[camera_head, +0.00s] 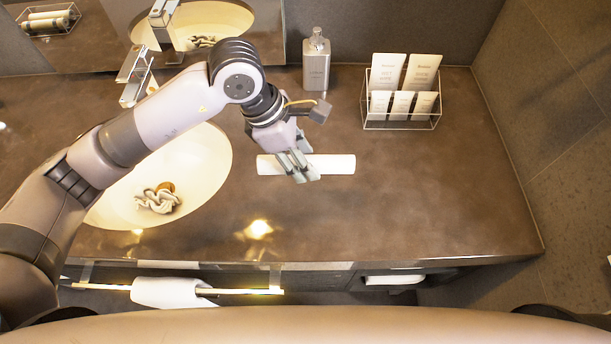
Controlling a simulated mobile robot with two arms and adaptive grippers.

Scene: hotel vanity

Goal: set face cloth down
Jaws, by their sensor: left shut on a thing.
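The face cloth (335,164) is a white roll lying lengthwise left to right over the brown counter, right of the sink. My left gripper (301,175) reaches down over the left half of the roll and is shut on it. The fingers hide part of the cloth. I cannot tell whether the roll touches the counter or is held just above it. My right gripper is not in view.
The sink (215,160) holds a crumpled cloth (158,198). A soap dispenser (316,62) and a wire rack (402,122) of white packets stand at the back. The counter (440,190) is clear at right. A towel (170,292) hangs on the front rail.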

